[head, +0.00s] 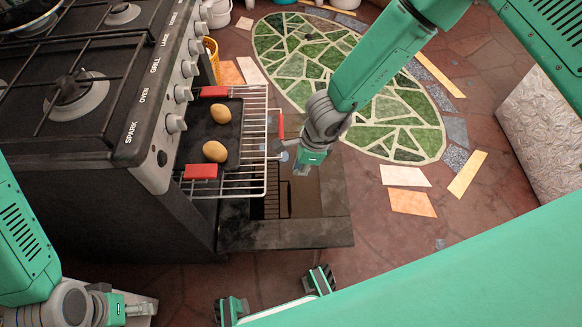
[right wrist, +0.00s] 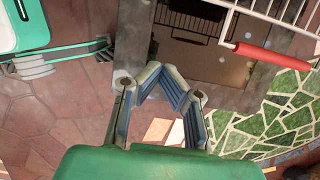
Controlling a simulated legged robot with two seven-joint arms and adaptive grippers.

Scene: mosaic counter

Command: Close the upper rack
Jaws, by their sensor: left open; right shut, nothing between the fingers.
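The upper rack (head: 266,160) is a wire rack pulled out of the oven, with red grips at its sides and a red bar (head: 280,125) at its front. The rack and red bar also show at the top right of the right wrist view (right wrist: 270,55). A dark tray with two potatoes sits on it. My right gripper (head: 287,157) is shut and empty, just outside the rack's front edge. In the right wrist view its fingers (right wrist: 165,72) appear clear of the rack.
The oven door (head: 290,236) hangs open under the rack. The stove (head: 70,130) with knobs fills the left. Another rack shows lower inside. The floor with a green mosaic (head: 400,120) is open to the right. A pale textured block (head: 543,125) stands at far right.

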